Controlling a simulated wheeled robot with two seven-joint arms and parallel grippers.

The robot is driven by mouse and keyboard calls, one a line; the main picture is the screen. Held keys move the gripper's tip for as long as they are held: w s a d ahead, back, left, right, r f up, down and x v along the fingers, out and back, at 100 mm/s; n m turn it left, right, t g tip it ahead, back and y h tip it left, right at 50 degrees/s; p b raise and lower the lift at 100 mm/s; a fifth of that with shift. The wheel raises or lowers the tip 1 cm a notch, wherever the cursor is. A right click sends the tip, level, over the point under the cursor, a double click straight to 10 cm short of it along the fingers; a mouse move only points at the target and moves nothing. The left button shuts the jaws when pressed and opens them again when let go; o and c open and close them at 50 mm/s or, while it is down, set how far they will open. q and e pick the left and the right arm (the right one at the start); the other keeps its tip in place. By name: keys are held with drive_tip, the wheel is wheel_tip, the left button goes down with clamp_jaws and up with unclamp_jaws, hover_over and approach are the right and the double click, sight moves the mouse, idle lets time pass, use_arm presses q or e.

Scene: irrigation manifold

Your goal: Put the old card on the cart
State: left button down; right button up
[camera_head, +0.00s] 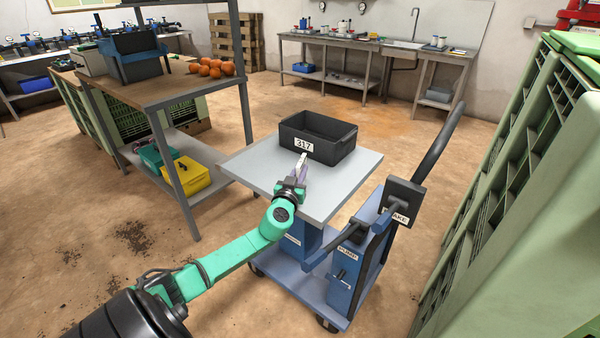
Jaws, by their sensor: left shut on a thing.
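The card (303,144), a small white piece marked 317, shows against the front wall of a black bin (340,147). The bin stands on the grey top of the blue cart (255,168). My left gripper (301,164) reaches over the cart top from the front, its fingers shut on the card's lower edge. Whether the card still touches the bin wall cannot be told. My right gripper is not in view.
The cart has a pump box (347,262), a brake panel (402,202) and a curved handle on its right. Green crates (520,170) stand close on the right. A workbench (150,92) with oranges is on the left. The cart top is bare around the bin.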

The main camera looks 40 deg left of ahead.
use_arm(q)
drive_tip(key=c, duration=0.8)
unclamp_jaws()
drive_tip(key=shift+c, duration=0.2)
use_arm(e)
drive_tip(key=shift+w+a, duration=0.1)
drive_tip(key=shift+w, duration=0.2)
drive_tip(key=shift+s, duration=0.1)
use_arm(q)
drive_tip(key=shift+r, duration=0.1)
drive_tip(key=shift+r+p, duration=0.25)
drive_tip(key=shift+p, duration=0.25)
drive_tip(key=v, duration=1.2)
drive_tip(key=shift+f+b, duration=0.15)
drive_tip(key=shift+b, duration=0.3)
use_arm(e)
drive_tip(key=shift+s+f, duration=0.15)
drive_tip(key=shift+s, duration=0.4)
